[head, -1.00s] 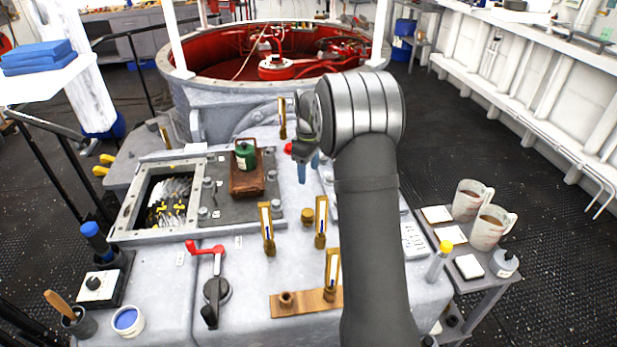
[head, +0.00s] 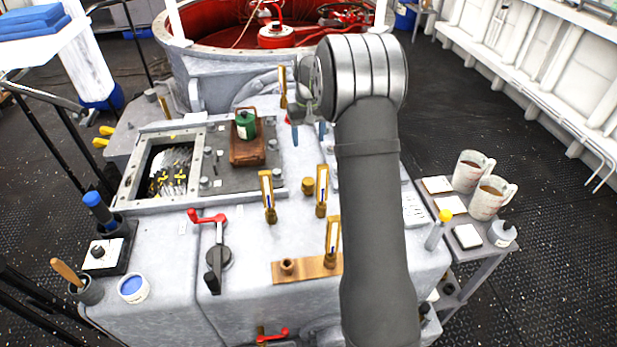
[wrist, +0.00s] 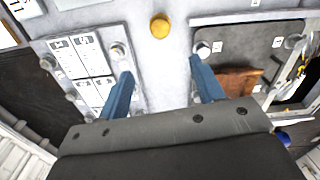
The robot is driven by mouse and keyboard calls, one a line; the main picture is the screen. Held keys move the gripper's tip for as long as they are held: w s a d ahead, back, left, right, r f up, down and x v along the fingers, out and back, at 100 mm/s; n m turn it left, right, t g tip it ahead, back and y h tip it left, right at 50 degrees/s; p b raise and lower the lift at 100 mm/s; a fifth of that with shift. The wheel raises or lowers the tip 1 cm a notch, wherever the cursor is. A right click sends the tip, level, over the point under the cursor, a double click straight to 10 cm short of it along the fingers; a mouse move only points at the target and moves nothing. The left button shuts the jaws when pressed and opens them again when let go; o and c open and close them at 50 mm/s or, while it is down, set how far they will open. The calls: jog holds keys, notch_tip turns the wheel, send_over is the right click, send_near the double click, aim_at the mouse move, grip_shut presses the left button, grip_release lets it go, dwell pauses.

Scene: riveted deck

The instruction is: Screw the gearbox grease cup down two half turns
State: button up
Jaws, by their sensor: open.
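A small round brass cup (head: 307,186), which looks like the grease cup, stands on the grey gearbox top (head: 285,215) between two brass-framed sight gauges. In the wrist view the brass cup (wrist: 160,26) is near the top edge, beyond the fingertips and roughly centred between them. My gripper (head: 309,134) is above the gearbox, farther back than the cup in the head view. Its two blue fingers also show in the wrist view (wrist: 161,68), spread apart with nothing between them. My arm hides part of the gearbox's right side.
Brass sight gauges (head: 268,197) (head: 321,190) stand close on both sides of the cup. A green can (head: 246,126) sits in a brown tray (head: 247,156) to the left, near an open hatch. A red-handled lever (head: 208,217) is at front left. Mugs (head: 488,198) stand on a side table.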

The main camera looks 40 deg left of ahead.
aim_at(308, 181)
notch_tip(308, 181, down, 17)
jog(key=shift+f, duration=0.2)
dwell(0.3)
jog(key=c, duration=1)
jog(key=shift+m, duration=0.3)
jog(key=m, duration=0.3)
jog(key=shift+m, duration=2)
jog(key=shift+r, duration=0.1)
